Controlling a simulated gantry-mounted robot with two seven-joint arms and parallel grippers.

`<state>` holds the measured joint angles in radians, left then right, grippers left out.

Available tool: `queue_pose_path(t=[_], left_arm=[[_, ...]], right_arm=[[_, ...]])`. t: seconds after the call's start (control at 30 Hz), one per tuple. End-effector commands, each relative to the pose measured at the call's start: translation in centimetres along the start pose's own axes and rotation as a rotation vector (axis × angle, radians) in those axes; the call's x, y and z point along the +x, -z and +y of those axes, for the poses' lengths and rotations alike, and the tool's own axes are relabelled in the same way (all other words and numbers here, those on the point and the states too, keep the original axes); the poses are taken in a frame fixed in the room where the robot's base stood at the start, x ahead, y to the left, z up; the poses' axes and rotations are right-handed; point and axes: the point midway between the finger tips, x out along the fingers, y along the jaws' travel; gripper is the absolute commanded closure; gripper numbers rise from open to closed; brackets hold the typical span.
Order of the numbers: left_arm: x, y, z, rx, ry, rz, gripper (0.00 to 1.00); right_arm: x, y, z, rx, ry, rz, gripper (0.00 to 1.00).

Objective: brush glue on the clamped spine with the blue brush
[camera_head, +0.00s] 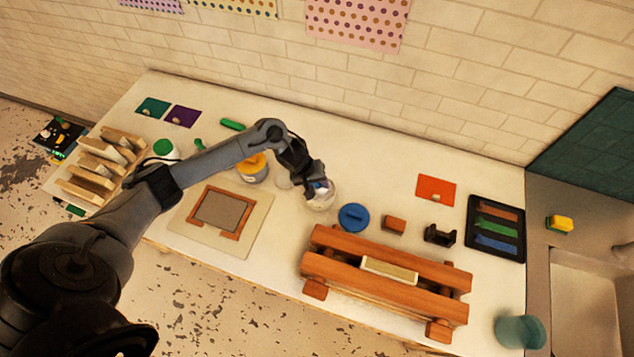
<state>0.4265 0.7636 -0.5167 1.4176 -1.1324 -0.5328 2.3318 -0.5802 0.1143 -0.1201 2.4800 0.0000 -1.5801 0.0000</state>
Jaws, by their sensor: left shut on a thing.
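A wooden press (385,283) stands at the front right of the table. A pale block, the clamped spine (389,270), sits between its two beams. My left gripper (318,188) is over the mouth of a clear jar (321,202) near the table's middle. It is shut on a small bluish thing, which looks like the blue brush (321,186). The brush is mostly hidden by the fingers, and I cannot tell how deep it reaches into the jar. A round blue lid (354,217) lies just right of the jar. My right gripper is out of view.
A black tray (512,250) with coloured strips, a black holder (440,235), a brown block (394,224) and an orange card (436,190) lie to the right. A wooden frame (222,212) and a yellow-topped jar (253,170) are left. A teal cup (520,331) stands front right.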

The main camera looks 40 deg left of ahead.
Motion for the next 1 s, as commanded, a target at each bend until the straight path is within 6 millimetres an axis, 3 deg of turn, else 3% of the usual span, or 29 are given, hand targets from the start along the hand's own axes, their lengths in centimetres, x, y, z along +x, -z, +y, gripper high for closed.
queue_pose_path(t=[1.0], left_arm=[[0.12, -0.03, -0.09, -0.001, 0.001, 0.000, 0.87]], right_arm=[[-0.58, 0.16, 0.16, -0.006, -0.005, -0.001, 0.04]])
